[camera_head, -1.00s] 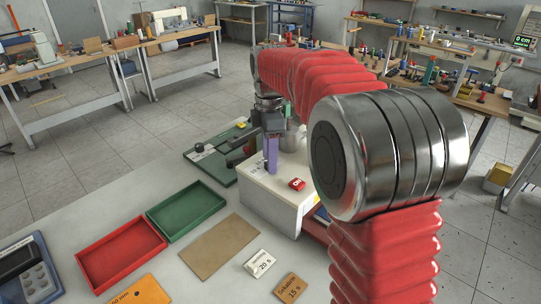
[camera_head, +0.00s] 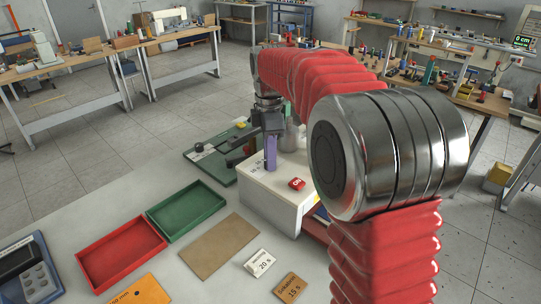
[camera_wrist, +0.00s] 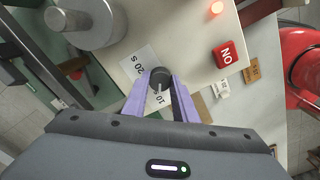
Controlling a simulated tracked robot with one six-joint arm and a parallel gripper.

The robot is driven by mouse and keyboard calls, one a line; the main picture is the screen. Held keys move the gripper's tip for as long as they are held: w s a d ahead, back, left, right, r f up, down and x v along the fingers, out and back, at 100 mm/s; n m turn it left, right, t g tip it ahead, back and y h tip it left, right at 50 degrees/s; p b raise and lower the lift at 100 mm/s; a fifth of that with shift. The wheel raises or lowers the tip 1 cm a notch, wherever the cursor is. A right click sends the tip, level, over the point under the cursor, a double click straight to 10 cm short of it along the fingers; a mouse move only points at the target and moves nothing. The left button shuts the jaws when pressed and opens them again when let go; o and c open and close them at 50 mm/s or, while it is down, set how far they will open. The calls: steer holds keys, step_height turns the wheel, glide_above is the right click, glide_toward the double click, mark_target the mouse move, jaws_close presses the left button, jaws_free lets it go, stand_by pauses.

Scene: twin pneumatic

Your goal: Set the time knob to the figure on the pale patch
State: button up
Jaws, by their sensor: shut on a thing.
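The time knob (camera_wrist: 160,76) is a small dark round knob with a light pointer line, on the white machine (camera_head: 270,190). Its pointer faces roughly toward the "10 S" mark in the wrist view. A "20 S" mark lies up and left of it there. My gripper (camera_wrist: 161,82) has purple fingers, one on each side of the knob, shut on it. The gripper also shows in the head view (camera_head: 270,166), where the fingers hide the knob. A pale patch (camera_head: 260,262) reading "20 s" lies on the table in front of the machine.
Red (camera_head: 83,258) and green (camera_head: 153,224) trays stand to the left.

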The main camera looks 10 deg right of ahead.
steer(key=shift+w+r, duration=0.1)
steer(key=shift+w, duration=0.05)
steer(key=m, duration=0.6)
steer(key=shift+m, duration=0.3)
steer(key=m, duration=0.7)
steer(key=shift+w+r, duration=0.1)
steer(key=m, duration=0.5)
steer(key=shift+m, duration=0.3)
steer(key=m, duration=0.4)
steer(key=shift+m, duration=0.3)
steer(key=o, duration=1)
steer(key=shift+o, duration=0.2)
